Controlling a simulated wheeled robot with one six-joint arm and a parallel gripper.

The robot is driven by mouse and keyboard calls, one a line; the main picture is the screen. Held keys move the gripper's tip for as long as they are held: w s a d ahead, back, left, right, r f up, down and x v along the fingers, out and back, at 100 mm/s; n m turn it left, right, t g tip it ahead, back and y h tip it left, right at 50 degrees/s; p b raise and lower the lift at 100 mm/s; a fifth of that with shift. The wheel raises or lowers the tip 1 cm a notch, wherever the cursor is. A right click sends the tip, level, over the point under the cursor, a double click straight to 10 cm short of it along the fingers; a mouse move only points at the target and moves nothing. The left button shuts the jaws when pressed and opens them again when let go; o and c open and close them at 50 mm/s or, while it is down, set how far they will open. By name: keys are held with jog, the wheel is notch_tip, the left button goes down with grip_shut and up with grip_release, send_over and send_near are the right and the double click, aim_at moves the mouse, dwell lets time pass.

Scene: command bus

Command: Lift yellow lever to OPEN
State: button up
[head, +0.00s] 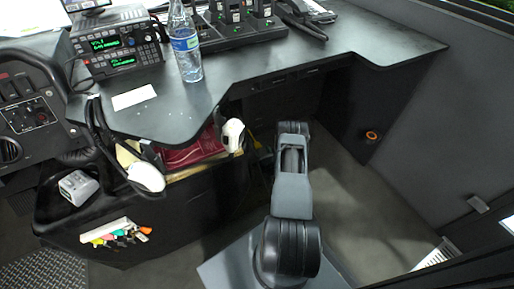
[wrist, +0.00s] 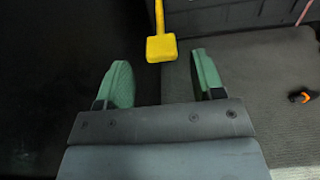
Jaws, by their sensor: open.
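The yellow lever (wrist: 161,46) shows in the wrist view at the top centre. It has a thin shaft running up out of the frame and a wider block-shaped end. My gripper (wrist: 162,75) is open, with its two green fingers apart and nothing between them. The lever's end lies just beyond the fingertips, roughly in line with the gap, and no contact shows. In the head view a small bit of yellow (head: 257,146) shows under the desk beside my arm; I cannot tell whether it is the lever. My gripper is hidden there behind my arm. No OPEN marking is readable.
The dark desk (head: 330,62) overhangs the area, with a water bottle (head: 186,45) and radio unit (head: 118,46) on it. Grey floor (head: 360,205) is free on the right. An orange item (wrist: 300,97) shows at right.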

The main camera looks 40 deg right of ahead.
aim_at(257, 145)
jog(key=shift+w+d+b, duration=0.2)
jog(key=shift+w+b, duration=0.15)
jog(key=shift+w, duration=0.9)
jog(key=shift+w+d+b, duration=0.2)
jog(key=shift+w+b, duration=0.1)
jog(key=shift+w, duration=0.95)
jog(key=shift+c, duration=0.3)
grip_shut()
